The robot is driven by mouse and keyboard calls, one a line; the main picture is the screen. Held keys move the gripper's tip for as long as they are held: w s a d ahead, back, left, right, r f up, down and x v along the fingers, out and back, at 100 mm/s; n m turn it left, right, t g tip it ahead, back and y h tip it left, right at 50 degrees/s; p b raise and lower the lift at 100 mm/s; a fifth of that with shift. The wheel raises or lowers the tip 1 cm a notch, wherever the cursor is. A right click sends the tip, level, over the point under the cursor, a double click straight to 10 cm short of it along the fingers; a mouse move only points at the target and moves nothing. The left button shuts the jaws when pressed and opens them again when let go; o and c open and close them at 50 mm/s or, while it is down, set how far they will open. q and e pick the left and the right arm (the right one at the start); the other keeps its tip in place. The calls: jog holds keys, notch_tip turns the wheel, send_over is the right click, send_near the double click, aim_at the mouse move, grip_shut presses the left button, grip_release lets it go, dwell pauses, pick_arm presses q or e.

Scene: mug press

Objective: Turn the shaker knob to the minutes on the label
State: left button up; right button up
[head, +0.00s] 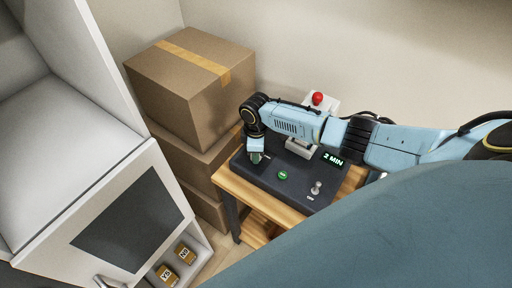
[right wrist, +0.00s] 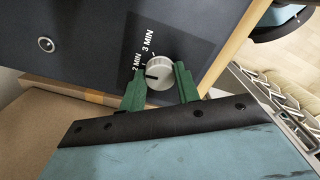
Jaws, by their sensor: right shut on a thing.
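In the right wrist view, the round silver knob (right wrist: 159,75) sits on the dark panel (right wrist: 95,25), beside printed marks "2 MIN" and "3 MIN". A short dark line on the knob appears to point toward the "2 MIN" side. My right gripper (head: 256,158) is over the panel's left end. Its green fingers (right wrist: 158,88) are shut on the knob, one on each side. The knob is hidden in the head view. My left gripper is not seen.
The panel carries a green button (head: 283,175) and a toggle switch (head: 316,188). A red button (head: 317,98) stands behind my right arm. Stacked cardboard boxes (head: 190,80) stand close left of the table (head: 228,183). A white cabinet (head: 60,185) is further left.

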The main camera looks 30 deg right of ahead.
jog(key=shift+m, duration=0.3)
jog(key=o, duration=1)
notch_tip(320, 180, up, 14)
jog(key=shift+f+p, duration=0.25)
jog(key=shift+p, duration=0.4)
